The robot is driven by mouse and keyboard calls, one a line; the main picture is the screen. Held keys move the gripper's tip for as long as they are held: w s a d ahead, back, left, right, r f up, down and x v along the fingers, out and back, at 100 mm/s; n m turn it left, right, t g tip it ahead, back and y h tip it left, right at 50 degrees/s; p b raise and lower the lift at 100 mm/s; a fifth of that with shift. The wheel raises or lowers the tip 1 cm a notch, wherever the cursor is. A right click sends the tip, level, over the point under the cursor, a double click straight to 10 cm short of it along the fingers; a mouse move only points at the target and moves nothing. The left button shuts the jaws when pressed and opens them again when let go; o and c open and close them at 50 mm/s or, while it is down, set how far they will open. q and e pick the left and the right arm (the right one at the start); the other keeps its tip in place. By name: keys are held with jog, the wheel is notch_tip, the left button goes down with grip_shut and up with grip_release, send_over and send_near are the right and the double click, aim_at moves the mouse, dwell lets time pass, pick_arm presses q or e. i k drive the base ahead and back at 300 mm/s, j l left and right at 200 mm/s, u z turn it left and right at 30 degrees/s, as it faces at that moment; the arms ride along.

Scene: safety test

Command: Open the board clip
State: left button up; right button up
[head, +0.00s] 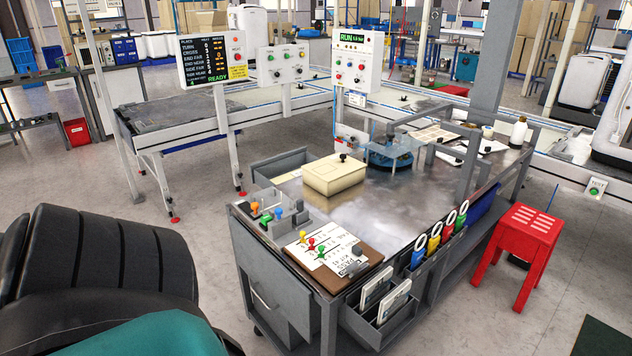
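A brown clipboard (374,259) lies near the front corner of the grey metal workbench (400,212). A white sheet (333,243) with printed marks lies on the board. A small grey block (357,250) on the board's right part looks like the board clip. It is too small to tell whether it is open or shut. Neither of my grippers shows in the head view.
A cream box (335,174) and a blue round fixture (389,158) stand farther back on the bench. A holder with coloured pegs (278,214) is left of the board. Coloured tools (434,240) hang along the right edge. A red stool (519,245) stands at right.

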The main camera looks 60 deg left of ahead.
aim_at(353, 267)
jog(key=i+l+u, duration=0.1)
jog(key=u, duration=0.35)
jog(key=i+l+u, duration=0.1)
jog(key=u, duration=0.35)
jog(key=l+u, duration=0.2)
jog(key=u, duration=0.25)
